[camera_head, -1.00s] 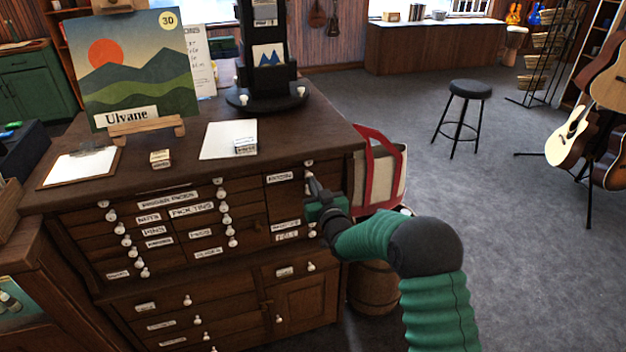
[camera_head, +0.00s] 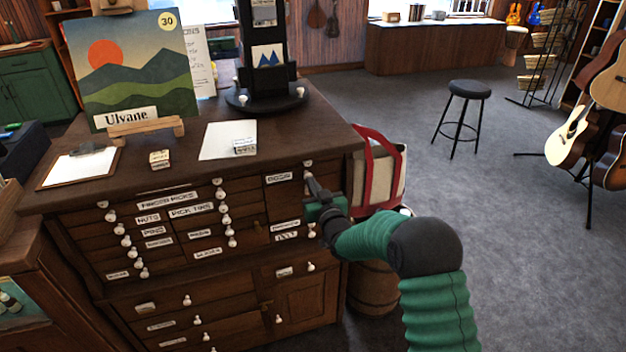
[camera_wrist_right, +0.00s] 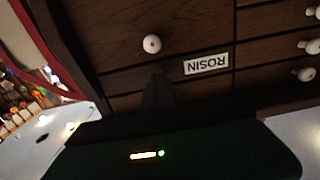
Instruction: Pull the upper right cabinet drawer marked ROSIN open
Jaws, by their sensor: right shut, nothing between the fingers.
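The dark wooden cabinet (camera_head: 240,268) has an upper right drawer with a white label (camera_head: 279,178). In the right wrist view the label reads ROSIN (camera_wrist_right: 206,64) and appears upside down. A white round knob (camera_wrist_right: 152,44) shows near it there. In the head view a white knob (camera_head: 308,163) shows just above my gripper's tip. My right gripper (camera_head: 314,184) is shut and empty, close to the cabinet front right of the label. Its dark fingers (camera_wrist_right: 158,90) point at the front, apart from the knob in the wrist view. The drawer looks closed. My left gripper is not in view.
The cabinet top (camera_head: 250,185) holds a painting (camera_head: 140,75), a clipboard (camera_head: 82,165) and a black stand (camera_head: 265,98). A red-and-white bag (camera_head: 385,175) and a barrel (camera_head: 373,288) stand right of the cabinet. Open floor (camera_head: 510,240) lies further right.

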